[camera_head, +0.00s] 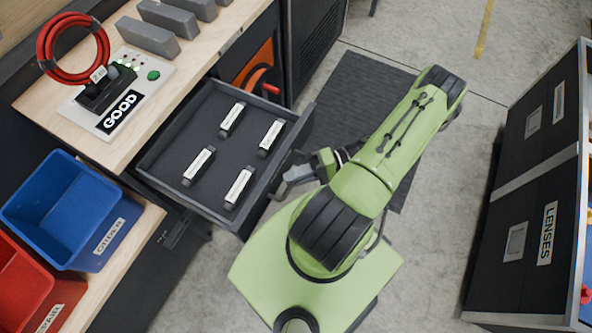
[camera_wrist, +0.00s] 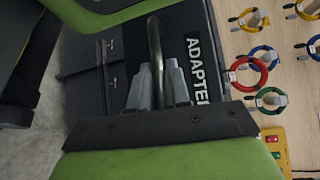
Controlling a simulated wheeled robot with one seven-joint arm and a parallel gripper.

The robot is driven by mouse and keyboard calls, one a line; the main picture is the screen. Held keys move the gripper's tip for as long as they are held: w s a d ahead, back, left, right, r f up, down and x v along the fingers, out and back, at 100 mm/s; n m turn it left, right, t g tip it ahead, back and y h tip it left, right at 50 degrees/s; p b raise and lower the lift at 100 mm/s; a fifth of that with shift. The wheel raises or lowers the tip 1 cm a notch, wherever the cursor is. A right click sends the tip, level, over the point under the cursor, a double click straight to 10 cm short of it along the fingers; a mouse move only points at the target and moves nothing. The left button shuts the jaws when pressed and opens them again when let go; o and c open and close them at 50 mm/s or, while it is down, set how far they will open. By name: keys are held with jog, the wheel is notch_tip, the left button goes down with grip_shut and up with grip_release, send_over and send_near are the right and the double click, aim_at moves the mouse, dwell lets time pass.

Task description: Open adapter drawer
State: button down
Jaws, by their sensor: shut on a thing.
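The dark adapter drawer (camera_head: 225,150) stands pulled out from under the wooden bench in the head view. Several small dark adapters with white labels lie apart inside it, one of them an adapter (camera_head: 271,137) near the right side. My gripper (camera_head: 287,186) is at the outer side of the drawer front. In the wrist view my gripper (camera_wrist: 161,85) is shut on the metal bar handle (camera_wrist: 155,45), with a grey finger on each side. The drawer front (camera_wrist: 205,35) beside it carries a partly hidden label reading "ADAPTE".
A blue bin (camera_head: 70,205) and a red bin (camera_head: 25,290) stand left of the drawer. The bench (camera_head: 110,140) bears a red cable coil (camera_head: 45,45) and a "GOOD" panel. A "LENSES" cabinet (camera_head: 525,220) stands at the right. Grey floor lies between.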

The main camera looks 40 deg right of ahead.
jog(key=c, duration=1.2)
grip_release()
jog(key=v, duration=1.5)
jog(key=shift+s+d, duration=0.2)
jog(key=shift+d, duration=0.1)
jog(key=shift+r, duration=0.1)
